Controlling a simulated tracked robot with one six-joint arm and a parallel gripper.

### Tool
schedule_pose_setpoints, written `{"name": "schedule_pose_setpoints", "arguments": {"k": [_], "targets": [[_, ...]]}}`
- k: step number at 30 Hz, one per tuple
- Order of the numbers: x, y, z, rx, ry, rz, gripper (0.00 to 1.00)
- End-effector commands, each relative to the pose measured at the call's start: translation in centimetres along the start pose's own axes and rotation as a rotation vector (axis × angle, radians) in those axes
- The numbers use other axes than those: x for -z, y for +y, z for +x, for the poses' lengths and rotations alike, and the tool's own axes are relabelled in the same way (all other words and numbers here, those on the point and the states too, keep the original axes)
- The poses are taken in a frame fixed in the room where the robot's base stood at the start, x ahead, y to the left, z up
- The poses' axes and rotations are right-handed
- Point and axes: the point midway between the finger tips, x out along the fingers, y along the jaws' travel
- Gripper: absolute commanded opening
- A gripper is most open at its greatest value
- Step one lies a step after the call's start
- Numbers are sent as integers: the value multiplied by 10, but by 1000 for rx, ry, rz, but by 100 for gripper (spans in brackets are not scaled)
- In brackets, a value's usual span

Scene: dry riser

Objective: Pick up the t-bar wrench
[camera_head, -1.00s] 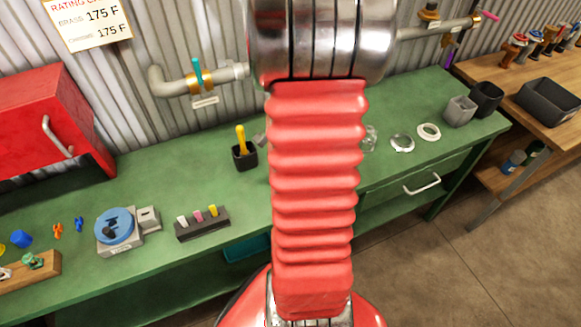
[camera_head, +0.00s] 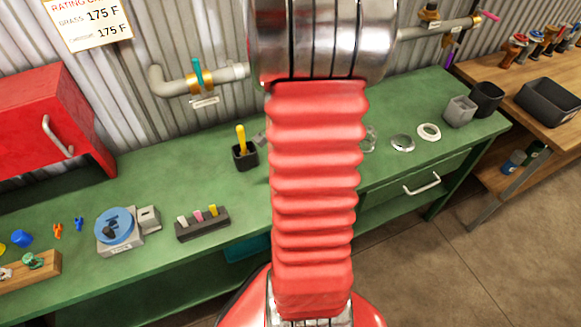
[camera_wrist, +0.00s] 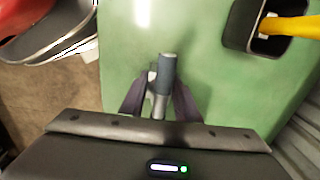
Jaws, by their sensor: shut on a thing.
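The t-bar wrench (camera_wrist: 165,72) is a grey metal tool with a rounded bar end, seen in the wrist view just ahead of my gripper. My gripper (camera_wrist: 157,92) has its two dark fingers on either side of the wrench, shut on it, above the green bench top. The lower part of the wrench is hidden by the gripper body. In the head view my arm covers the middle of the bench, and the gripper is not visible there. A small grey piece shows at the left edge of my arm, but I cannot tell what it is.
A black cup (camera_head: 245,156) with a yellow-handled tool (camera_head: 241,138) stands left of my arm; it is also at the wrist view's upper right.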

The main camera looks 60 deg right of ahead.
Motion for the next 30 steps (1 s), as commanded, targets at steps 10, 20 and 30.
{"name": "schedule_pose_setpoints", "arguments": {"k": [10,20,30], "targets": [[0,0,0,1,0,0,0],[0,-1,-9,3,1,0,0],[1,-1,-58,6,2,0,0]]}}
